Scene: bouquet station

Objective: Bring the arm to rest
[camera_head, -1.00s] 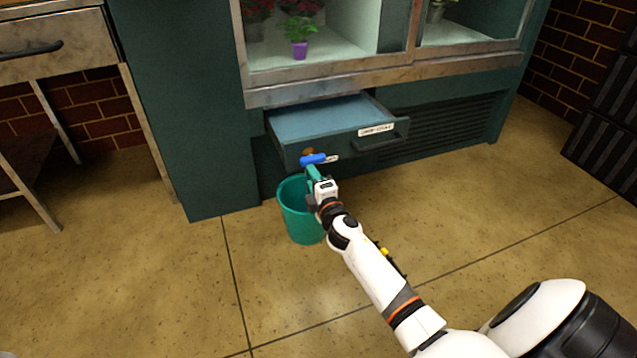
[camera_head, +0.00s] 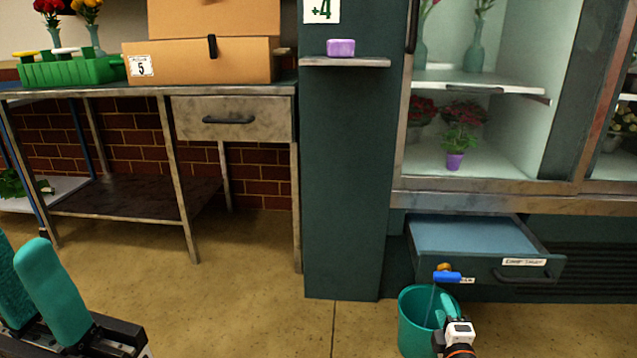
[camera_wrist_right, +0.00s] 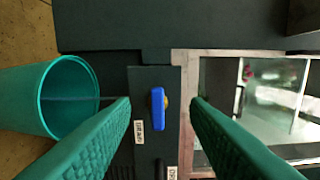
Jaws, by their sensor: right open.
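My right gripper (camera_head: 447,312) is at the lower right of the head view, in front of the drawer and over the teal bucket's right side. In the right wrist view its two teal fingers (camera_wrist_right: 160,112) are wide apart with nothing between them. Beyond them, apart from the fingertips, is a blue tap handle (camera_wrist_right: 157,107) on the drawer front; it also shows in the head view (camera_head: 447,277). My left gripper (camera_head: 32,285) is at the lower left edge, partly cut off; its opening is unclear.
The teal bucket (camera_head: 415,325) stands on the floor below the tap; a thin line runs down into it. The drawer (camera_head: 512,269) is pulled out under the glass cabinet. A metal table (camera_head: 235,104) stands at left. Open floor lies between.

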